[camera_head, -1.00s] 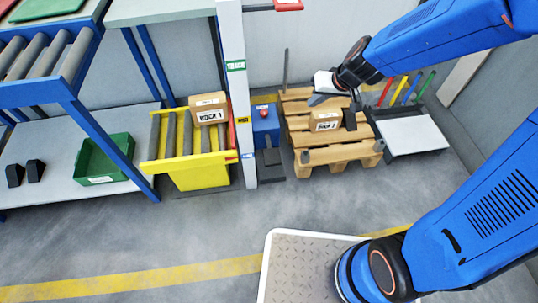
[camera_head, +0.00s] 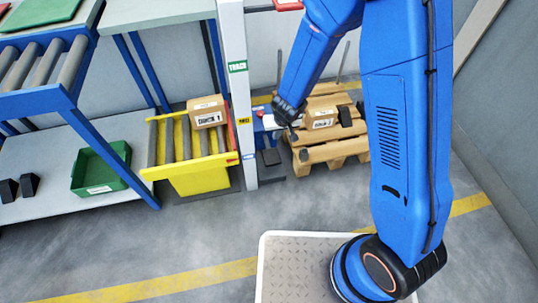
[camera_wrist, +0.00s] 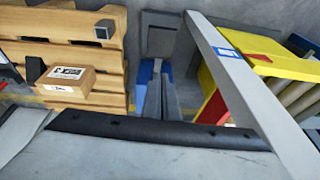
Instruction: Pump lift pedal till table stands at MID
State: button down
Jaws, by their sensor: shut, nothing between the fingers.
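The yellow lift table (camera_head: 192,164) with grey rollers stands left of the white post (camera_head: 236,90). Its front right corner, with a small red mark, is about level with the blue label (camera_head: 249,156), below the yellow label (camera_head: 244,121). The dark pedal (camera_head: 271,157) is on the floor right of the post; it shows at the top of the wrist view (camera_wrist: 160,40). The blue pump box (camera_head: 265,138) behind it is partly hidden by my arm. My gripper (camera_head: 267,121) is shut and empty, above the pedal unit; its fingers show in the wrist view (camera_wrist: 167,98). Contact is not visible.
A carton (camera_head: 206,111) lies on the table's rollers. A wooden pallet (camera_head: 335,150) with another carton (camera_head: 321,119) stands close right of the pedal. A green bin (camera_head: 101,168) sits on the left shelf. A green label (camera_head: 237,67) is higher on the post. The floor in front is clear.

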jog(key=shift+s+a+f+h, duration=0.15)
jog(key=shift+f, duration=0.45)
jog(key=shift+s+a+f+h, duration=0.1)
jog(key=shift+a+f, duration=0.05)
jog(key=shift+f, duration=0.4)
jog(key=shift+s+a+f+h, duration=0.15)
jog(key=shift+f, duration=0.45)
jog(key=shift+f, duration=0.1)
send_near(272, 156)
jog(key=x, duration=0.4)
jog(key=shift+w+a+f, duration=0.15)
jog(key=shift+w+f, duration=0.05)
jog(key=shift+w, duration=0.1)
jog(key=shift+f, duration=0.85)
jog(key=shift+w+f, duration=0.1)
